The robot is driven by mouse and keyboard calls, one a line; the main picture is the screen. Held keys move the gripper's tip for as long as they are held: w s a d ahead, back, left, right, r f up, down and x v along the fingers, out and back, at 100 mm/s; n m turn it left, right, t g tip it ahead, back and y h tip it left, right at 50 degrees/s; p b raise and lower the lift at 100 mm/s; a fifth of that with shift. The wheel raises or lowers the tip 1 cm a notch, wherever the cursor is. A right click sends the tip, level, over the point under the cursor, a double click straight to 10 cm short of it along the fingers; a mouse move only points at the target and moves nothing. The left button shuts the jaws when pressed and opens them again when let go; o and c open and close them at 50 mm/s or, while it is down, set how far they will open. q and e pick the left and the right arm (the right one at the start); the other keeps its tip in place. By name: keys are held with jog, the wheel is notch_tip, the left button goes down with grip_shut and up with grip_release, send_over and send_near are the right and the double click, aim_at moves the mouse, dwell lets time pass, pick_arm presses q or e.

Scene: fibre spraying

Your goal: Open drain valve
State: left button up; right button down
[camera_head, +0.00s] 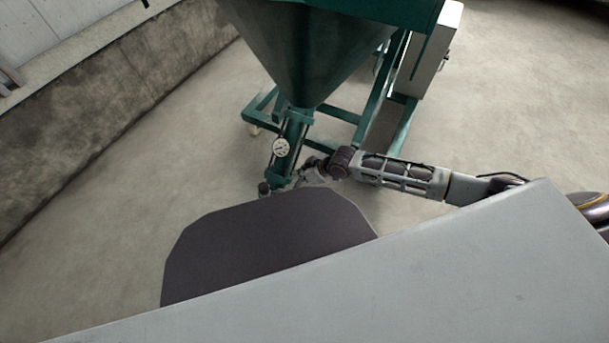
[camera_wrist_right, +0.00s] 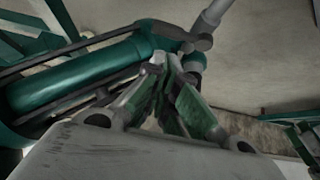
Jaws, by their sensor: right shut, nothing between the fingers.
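The green machine's pump tube (camera_head: 288,140) runs down from the hopper to a fitting at its lower end, where the drain valve seems to be (camera_head: 275,182). Its parts are too small to tell apart in the head view. My right gripper (camera_head: 305,180) is beside this lower end. In the right wrist view my right gripper (camera_wrist_right: 172,66) is shut and empty, its fingertips close to the green fitting (camera_wrist_right: 160,34). A dark lever-like part (camera_wrist_right: 200,43) and a grey pipe (camera_wrist_right: 214,14) show just beyond the tips. I cannot tell whether the tips touch. My left gripper is not in view.
The green hopper (camera_head: 310,50) stands above the tube, and a round gauge (camera_head: 281,147) sits on the tube. The green frame (camera_head: 262,104) and a grey box (camera_head: 432,50) are behind. A low concrete wall (camera_head: 90,110) is at left. Floor at right is clear.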

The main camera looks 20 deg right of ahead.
aim_at(295, 188)
pick_arm(q)
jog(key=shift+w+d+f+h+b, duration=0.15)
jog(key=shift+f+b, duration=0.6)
jog(key=shift+b, duration=0.05)
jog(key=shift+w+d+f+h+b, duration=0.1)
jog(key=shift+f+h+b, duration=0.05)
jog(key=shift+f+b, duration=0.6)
pick_arm(e)
jog(key=shift+x, duration=3.25)
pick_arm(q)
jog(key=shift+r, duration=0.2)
pick_arm(e)
jog(key=shift+d, duration=0.1)
pick_arm(q)
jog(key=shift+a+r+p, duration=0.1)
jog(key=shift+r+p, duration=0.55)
jog(key=shift+p, duration=0.1)
pick_arm(e)
jog(key=shift+s+d+m, duration=0.1)
jog(key=shift+m, duration=0.2)
